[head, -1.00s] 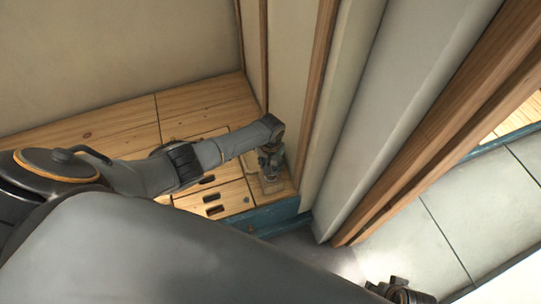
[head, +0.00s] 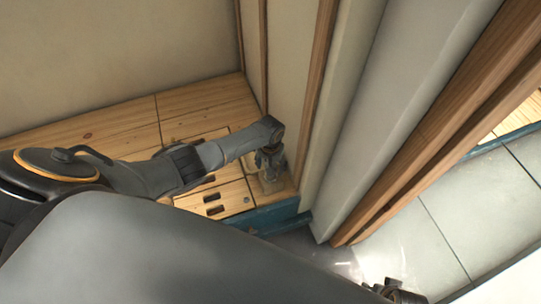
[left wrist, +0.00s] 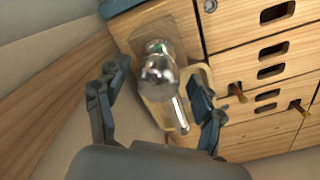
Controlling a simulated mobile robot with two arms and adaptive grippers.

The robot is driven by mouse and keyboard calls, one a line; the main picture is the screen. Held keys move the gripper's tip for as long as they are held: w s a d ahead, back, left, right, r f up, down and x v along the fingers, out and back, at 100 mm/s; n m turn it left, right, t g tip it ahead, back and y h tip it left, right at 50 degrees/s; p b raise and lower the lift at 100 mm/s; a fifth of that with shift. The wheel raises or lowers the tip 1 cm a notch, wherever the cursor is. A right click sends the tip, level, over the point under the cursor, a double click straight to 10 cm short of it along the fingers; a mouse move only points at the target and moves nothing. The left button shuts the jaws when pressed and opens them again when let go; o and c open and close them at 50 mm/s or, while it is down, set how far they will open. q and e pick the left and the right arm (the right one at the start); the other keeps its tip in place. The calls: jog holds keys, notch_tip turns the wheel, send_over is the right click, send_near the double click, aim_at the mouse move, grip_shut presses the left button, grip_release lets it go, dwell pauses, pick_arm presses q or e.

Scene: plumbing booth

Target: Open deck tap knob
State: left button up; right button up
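The deck tap (left wrist: 160,72) is a shiny chrome fitting with a rounded knob and a thin spout pointing down in the left wrist view. It stands on a pale wooden block. My left gripper (left wrist: 153,112) is open, with one finger on each side of the tap and nothing held. In the head view my left gripper (head: 271,165) is over the wooden corner by the wall and mostly hides the tap. A dark part of my right arm (head: 402,292) shows at the bottom edge; its fingers cannot be made out.
Wooden drawer fronts (left wrist: 270,50) with dark slots and small brass-coloured pegs lie to the right of the tap in the left wrist view. A wall panel and grey column (head: 400,100) stand close to the right of my left gripper in the head view.

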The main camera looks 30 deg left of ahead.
pick_arm(q)
notch_tip(320, 180, up, 12)
dwell(0.6)
